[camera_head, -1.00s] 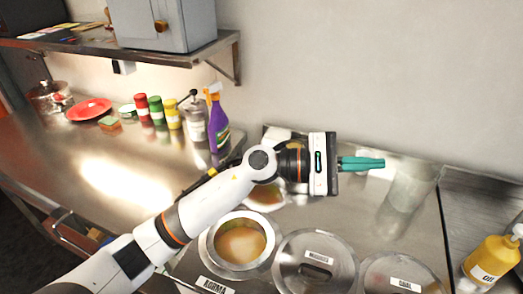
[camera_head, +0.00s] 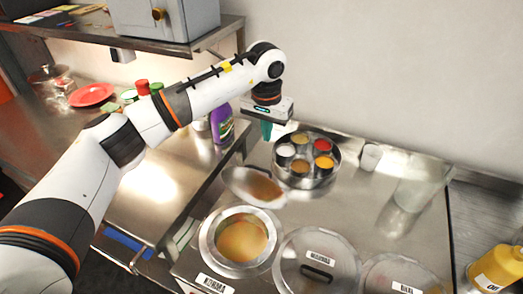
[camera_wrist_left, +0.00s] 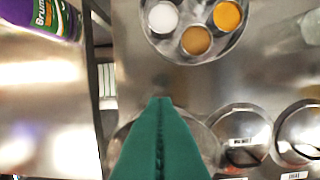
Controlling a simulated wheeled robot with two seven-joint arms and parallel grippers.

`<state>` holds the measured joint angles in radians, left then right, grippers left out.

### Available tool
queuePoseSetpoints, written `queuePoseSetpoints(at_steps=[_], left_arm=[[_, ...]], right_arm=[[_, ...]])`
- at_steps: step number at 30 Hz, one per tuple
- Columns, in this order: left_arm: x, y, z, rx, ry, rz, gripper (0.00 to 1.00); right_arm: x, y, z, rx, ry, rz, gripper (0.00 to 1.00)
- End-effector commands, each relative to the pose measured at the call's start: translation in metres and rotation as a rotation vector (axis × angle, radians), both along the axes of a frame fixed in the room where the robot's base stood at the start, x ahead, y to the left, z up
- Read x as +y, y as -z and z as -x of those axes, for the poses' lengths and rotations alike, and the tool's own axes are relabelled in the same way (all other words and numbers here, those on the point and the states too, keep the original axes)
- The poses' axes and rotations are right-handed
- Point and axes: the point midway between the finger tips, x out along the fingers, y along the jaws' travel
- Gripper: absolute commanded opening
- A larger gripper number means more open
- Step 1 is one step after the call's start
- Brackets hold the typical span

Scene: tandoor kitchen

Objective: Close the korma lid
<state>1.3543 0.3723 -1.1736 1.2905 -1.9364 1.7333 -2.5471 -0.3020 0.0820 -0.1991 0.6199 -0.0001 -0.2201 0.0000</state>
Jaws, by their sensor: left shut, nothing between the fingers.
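The korma pot (camera_head: 213,240) stands open at the front of the counter, with orange-brown korma inside and a KORMA label on the counter before it. Its lid (camera_head: 232,178) is a shiny metal disc standing raised at the pot's back edge, with a brown reflection of the food on it. My left gripper (camera_head: 266,132) has green fingers, pointing down and shut with nothing between them, above and behind the raised lid. In the left wrist view the fingers (camera_wrist_left: 160,101) hide most of the korma pot and lid. My right gripper is not in view.
A round spice tin (camera_head: 334,172) with several cups lies right of the gripper. Two closed lids (camera_head: 300,250) (camera_head: 385,275) are right of the korma pot. A purple spray bottle (camera_head: 222,125) stands left, and a yellow oil bottle (camera_head: 495,270) far right. A wall shelf (camera_head: 150,48) is above left.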

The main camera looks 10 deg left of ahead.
Motion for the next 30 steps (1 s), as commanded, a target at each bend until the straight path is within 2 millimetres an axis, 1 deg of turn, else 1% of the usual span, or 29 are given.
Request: queuePoseSetpoints(at_steps=[1, 6, 7, 9, 15, 19, 30], left_arm=[[-0.001, 0.009, 0.000, 0.005, 0.000, 0.001, 0.00], [-0.001, 0.044, -0.003, 0.006, 0.000, 0.002, 0.00], [0.001, 0.042, 0.002, 0.003, 0.001, 0.002, 0.00], [0.003, 0.045, 0.012, 0.002, 0.002, 0.002, 0.00], [0.007, 0.053, 0.029, 0.001, 0.001, 0.003, 0.00], [0.007, 0.056, 0.032, -0.001, -0.001, 0.003, 0.00], [0.007, 0.057, 0.031, -0.005, -0.001, 0.003, 0.00]], right_arm=[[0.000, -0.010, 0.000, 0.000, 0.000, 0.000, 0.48], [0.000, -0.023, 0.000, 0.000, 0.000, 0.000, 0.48], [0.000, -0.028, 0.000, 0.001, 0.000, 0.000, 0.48], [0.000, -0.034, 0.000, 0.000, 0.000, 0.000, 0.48], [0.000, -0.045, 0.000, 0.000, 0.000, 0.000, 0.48], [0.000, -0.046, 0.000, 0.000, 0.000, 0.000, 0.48], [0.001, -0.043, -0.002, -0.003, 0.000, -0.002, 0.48]])
